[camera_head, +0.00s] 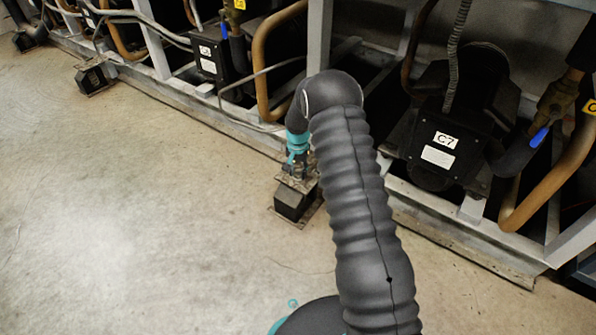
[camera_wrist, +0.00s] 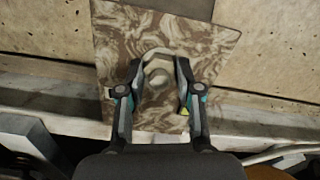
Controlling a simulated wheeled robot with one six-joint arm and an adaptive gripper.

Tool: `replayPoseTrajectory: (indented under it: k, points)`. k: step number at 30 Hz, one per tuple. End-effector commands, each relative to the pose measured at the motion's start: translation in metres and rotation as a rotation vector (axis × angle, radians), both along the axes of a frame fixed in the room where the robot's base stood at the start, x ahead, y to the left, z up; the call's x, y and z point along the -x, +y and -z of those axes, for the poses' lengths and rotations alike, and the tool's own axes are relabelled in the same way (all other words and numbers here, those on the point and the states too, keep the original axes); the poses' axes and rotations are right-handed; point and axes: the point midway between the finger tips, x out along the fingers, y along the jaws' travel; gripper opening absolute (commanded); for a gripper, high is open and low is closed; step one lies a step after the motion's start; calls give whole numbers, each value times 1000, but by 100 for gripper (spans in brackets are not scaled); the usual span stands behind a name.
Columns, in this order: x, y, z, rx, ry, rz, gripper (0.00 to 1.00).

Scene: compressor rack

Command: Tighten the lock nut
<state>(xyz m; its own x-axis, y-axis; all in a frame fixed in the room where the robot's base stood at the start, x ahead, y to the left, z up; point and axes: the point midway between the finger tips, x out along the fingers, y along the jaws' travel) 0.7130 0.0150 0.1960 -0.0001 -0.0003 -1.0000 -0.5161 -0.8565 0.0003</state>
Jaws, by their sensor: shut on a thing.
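The lock nut (camera_wrist: 155,78) is a greyish metal piece on a mottled brown and grey plate (camera_wrist: 210,50) in the wrist view. My gripper (camera_wrist: 157,90) is shut on the nut, with one finger on each side of it. In the head view my gripper (camera_head: 297,168) points down over a rusty plate on a dark mount (camera_head: 292,203) beside the rack's base rail. The nut is too small and covered to make out there.
The steel rack (camera_head: 318,40) runs along the back, with an upright close to my arm. Another mount (camera_head: 95,75) stands at far left. The concrete floor (camera_head: 130,210) is clear at left.

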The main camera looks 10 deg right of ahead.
Motion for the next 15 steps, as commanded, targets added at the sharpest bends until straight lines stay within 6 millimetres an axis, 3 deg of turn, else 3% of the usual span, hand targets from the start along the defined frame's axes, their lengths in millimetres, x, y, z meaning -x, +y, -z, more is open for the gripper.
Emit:
replayPoseTrajectory:
  k: [1,3,4,15]
  points:
    - [-1,0,0,0,-2,1,40]
    - [-1,0,0,0,-1,1,57]
    - [-1,0,0,0,-1,1,60]
    - [0,0,-4,0,-1,0,60]
